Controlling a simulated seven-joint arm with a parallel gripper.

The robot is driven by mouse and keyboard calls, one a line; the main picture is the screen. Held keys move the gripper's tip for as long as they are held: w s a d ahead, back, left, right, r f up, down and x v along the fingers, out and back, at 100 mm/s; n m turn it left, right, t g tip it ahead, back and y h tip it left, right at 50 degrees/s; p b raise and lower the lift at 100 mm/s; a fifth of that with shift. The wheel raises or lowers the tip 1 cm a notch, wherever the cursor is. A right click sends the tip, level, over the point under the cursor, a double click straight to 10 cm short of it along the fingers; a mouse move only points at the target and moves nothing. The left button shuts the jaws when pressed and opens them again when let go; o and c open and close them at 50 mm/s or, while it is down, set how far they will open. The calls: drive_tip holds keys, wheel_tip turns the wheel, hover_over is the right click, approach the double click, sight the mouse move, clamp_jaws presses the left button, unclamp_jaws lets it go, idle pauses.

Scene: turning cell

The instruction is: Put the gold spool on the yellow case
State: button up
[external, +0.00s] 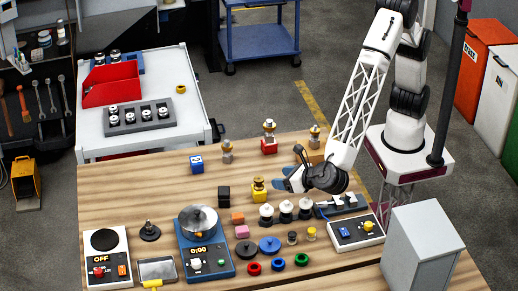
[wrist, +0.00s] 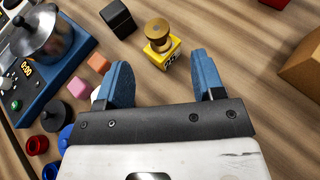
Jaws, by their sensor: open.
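The yellow case (external: 259,195) is a small yellow block with dark markings near the middle of the wooden table. A gold spool (external: 259,183) stands upright on top of it. In the wrist view the gold spool (wrist: 157,32) sits on the yellow case (wrist: 163,58), just beyond my fingertips. My gripper (external: 284,183) is to the right of them in the external view. In the wrist view my gripper (wrist: 160,68) has its blue fingers wide apart with nothing between them, and it is clear of the spool and case.
A black block (external: 224,196) stands left of the case, and a blue block (external: 196,164) farther back. White-topped spools (external: 266,214) and a steel pot (external: 198,219) are in front. Bare wood lies behind the case.

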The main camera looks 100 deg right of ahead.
drive_tip(key=s+d+r+m+g+y, duration=0.15)
drive_tip(key=s+d+r+m, duration=0.3)
drive_tip(key=d, duration=0.65)
drive_tip(key=s+d+r+m+g, duration=0.3)
drive_tip(key=s+d+r+m, duration=0.15)
drive_tip(key=d, duration=0.55)
drive_tip(key=s+d+r+m+g+y, duration=0.15)
drive_tip(key=s+d+r+m, duration=0.3)
drive_tip(key=d, duration=0.65)
drive_tip(key=s+d+m+y, duration=0.2)
drive_tip(key=s+d+m, duration=0.2)
drive_tip(key=s, duration=0.5)
drive_tip(key=s+d+m+y, duration=0.2)
drive_tip(key=s+d+m, duration=0.3)
drive_tip(key=s, duration=0.4)
drive_tip(key=s+d+m+y, duration=0.2)
drive_tip(key=s+d+m, duration=0.2)
drive_tip(key=s, duration=0.5)
drive_tip(key=shift+s+d+f+g, duration=0.15)
drive_tip(key=shift+d+f+g, duration=0.05)
drive_tip(key=shift+d+g, duration=0.25)
